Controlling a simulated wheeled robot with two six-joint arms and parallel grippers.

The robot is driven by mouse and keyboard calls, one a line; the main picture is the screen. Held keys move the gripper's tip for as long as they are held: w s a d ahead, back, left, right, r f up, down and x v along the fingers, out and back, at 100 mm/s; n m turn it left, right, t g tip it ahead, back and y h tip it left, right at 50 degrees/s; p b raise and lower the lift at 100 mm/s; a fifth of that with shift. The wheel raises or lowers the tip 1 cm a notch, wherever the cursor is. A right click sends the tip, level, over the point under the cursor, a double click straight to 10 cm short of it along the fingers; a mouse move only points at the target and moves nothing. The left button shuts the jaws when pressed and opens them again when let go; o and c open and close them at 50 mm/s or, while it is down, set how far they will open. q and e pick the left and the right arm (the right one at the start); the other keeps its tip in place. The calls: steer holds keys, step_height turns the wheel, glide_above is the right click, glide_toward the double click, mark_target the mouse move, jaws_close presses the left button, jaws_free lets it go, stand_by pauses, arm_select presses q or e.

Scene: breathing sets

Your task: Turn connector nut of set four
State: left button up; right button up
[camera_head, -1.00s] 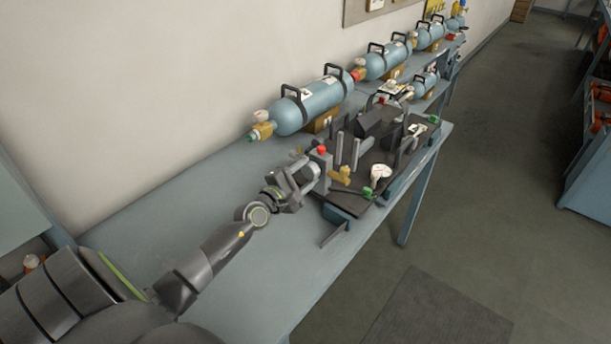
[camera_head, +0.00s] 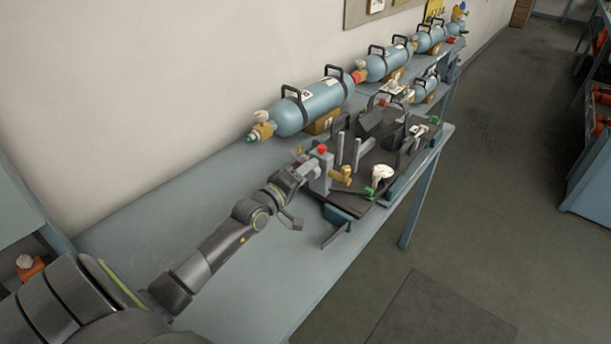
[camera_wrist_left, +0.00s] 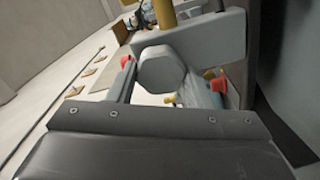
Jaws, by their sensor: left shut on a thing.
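My left gripper (camera_head: 303,174) is shut at the near end of the rig on the bench, beside an upright grey block (camera_head: 321,172) with a red knob (camera_head: 322,149) on top. In the left wrist view a pale grey six-sided piece (camera_wrist_left: 161,68), which looks like the connector nut, faces the camera straight ahead of the gripper. A brass-coloured post (camera_wrist_left: 165,14) stands behind it. In the head view the gripper and wrist mostly hide the nut. I cannot read any set number here. My right gripper is in neither view.
A dark rig base (camera_head: 350,205) with several uprights, a yellow fitting (camera_head: 342,176) and a white part (camera_head: 382,176) lies on the blue-grey bench (camera_head: 160,215). The near bench top is clear.

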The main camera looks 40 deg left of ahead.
arm_select(q)
steer(key=shift+f+m+b, duration=0.1)
steer(key=shift+m+b, duration=0.9)
steer(key=shift+m, duration=1.2)
steer(key=o, duration=1)
steer(key=s+p, duration=0.2)
steer(key=s, duration=0.3)
steer(key=s+a+p, duration=0.1)
steer(key=s+p, duration=0.2)
steer(key=s, duration=0.3)
steer(key=s+p, duration=0.3)
steer(key=s, duration=0.3)
steer(key=shift+s+a, duration=0.2)
steer(key=shift+a, duration=0.05)
